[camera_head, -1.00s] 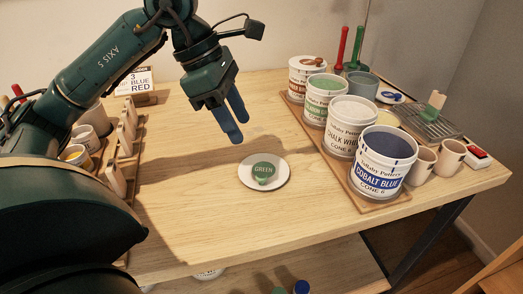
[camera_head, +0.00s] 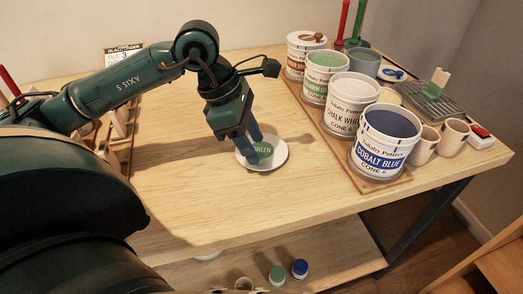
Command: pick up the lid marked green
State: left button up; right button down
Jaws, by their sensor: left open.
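The lid marked green (camera_head: 277,160) is a round white disc with a green label patch reading "GREEN". It lies flat on the wooden table, near the middle of the camera_head view. My left gripper (camera_head: 251,151) points down with its blue fingers over the left part of the lid, partly covering it. The gripper is open and the lid shows no sign of being held. I cannot tell whether the fingertips touch the lid. My right gripper is not in view.
Several paint tubs stand on a wooden tray at the right, including the cobalt blue tub (camera_head: 384,140) and the chalk white tub (camera_head: 351,103). Two small cups (camera_head: 453,137) stand beside them. The table (camera_head: 200,205) is clear in front of the lid.

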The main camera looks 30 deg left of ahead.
pick_arm(q)
jog(key=shift+x, duration=1.35)
jog(key=shift+c, duration=0.5)
grip_shut()
